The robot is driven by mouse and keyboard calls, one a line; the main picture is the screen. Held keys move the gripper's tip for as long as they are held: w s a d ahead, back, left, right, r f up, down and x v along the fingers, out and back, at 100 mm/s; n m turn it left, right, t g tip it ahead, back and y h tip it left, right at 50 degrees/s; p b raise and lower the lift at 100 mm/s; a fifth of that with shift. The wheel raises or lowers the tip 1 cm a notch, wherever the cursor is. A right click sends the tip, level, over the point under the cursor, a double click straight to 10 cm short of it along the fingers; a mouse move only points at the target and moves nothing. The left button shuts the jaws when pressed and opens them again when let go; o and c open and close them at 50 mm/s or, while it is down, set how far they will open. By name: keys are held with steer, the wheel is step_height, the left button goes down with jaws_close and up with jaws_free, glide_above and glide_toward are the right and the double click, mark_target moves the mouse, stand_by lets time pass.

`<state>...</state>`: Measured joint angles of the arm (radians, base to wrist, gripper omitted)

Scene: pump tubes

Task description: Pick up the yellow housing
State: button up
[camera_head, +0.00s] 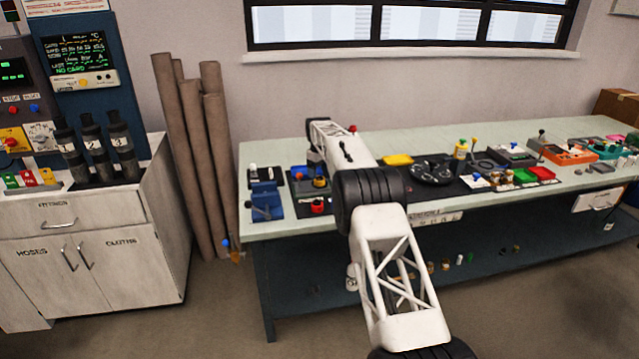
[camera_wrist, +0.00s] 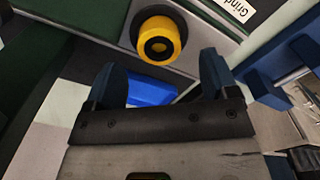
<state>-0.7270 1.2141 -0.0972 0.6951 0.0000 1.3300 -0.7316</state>
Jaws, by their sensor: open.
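Nothing is held. A bright blue block (camera_wrist: 151,92) shows between the fingers, apparently below them. In the head view my white arm reaches over the left of the bench, and its fingers cannot be made out. I cannot match the yellow part there with certainty.
The long bench (camera_head: 285,150) has a blue vise (camera_head: 265,199) at its left end. A yellow tray (camera_head: 397,160), a black round fixture (camera_head: 432,171) and a yellow bottle (camera_head: 461,150) stand mid-bench. Coloured trays and tools crowd the right. Tall pipes (camera_head: 190,150) lean left of the bench.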

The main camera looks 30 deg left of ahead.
mark_target(319, 178)
steer(key=shift+f, duration=1.95)
steer(key=c, duration=1)
